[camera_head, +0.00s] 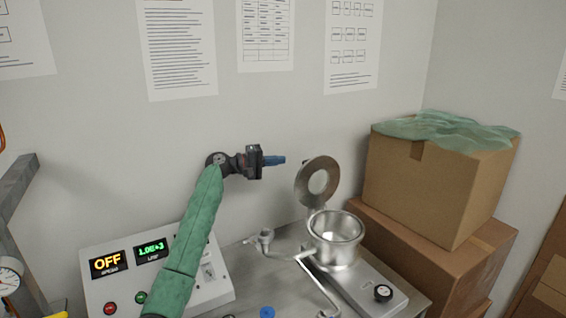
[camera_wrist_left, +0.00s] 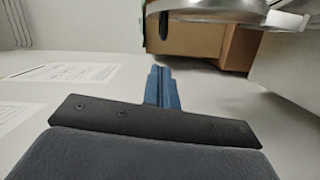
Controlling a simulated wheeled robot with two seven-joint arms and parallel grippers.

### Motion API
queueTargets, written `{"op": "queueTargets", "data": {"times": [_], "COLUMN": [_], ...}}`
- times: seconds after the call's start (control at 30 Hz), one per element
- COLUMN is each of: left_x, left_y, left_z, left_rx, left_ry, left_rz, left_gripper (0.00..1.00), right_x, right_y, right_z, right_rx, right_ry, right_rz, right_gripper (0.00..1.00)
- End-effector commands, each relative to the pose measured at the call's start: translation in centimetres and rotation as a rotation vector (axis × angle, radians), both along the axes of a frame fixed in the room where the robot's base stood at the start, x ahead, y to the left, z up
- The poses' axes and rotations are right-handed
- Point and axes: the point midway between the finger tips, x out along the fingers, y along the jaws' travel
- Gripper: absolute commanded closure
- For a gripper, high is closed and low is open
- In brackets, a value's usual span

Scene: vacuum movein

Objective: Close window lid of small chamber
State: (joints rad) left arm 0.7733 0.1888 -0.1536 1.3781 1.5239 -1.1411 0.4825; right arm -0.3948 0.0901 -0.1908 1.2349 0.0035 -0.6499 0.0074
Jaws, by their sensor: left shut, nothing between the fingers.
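The small chamber (camera_head: 335,251) is a shiny metal cylinder with an open top, standing on a grey base. Its round window lid (camera_head: 302,187) is a metal ring with a glass middle, standing up open behind and left of the chamber. My left gripper (camera_head: 281,160) has blue fingers, shut and empty, a little left of the lid and about level with its upper part; I see no contact. In the left wrist view the shut blue fingers (camera_wrist_left: 162,88) point toward a metal ring edge (camera_wrist_left: 225,8) at the top. My right gripper is not in view.
A control box (camera_head: 215,290) with OFF and green displays stands at the left. Cardboard boxes (camera_head: 410,190) with green sheeting (camera_head: 440,130) stand close on the right. Metal pipes (camera_head: 265,238) run left of the chamber. A wall with papers (camera_head: 178,45) is behind.

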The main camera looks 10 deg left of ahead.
Motion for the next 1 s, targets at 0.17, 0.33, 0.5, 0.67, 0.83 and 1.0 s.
{"op": "queueTargets", "data": {"times": [0.17,0.33,0.5,0.67,0.83,1.0], "left_x": [1.2,2.2,2.9,3.2,3.3,3.3], "left_y": [-2.9,-5.3,-7.0,-7.7,-7.7,-7.7], "left_z": [0.1,-0.1,-0.2,-0.3,-0.3,-0.3], "left_rx": [0.000,-0.001,-0.001,0.001,0.001,0.000], "left_ry": [-0.001,0.001,0.000,0.000,-0.001,-0.001], "left_rz": [-0.002,-0.002,-0.001,-0.001,0.000,0.000], "left_gripper": [1.00,1.00,1.00,1.00,1.00,1.00], "right_x": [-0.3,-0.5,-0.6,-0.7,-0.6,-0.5], "right_y": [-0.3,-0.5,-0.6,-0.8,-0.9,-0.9], "right_z": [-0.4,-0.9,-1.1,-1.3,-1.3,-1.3], "right_rx": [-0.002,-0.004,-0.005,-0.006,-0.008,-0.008], "right_ry": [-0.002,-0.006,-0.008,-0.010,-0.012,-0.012], "right_rz": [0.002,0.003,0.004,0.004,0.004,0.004], "right_gripper": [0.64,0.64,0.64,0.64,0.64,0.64]}}
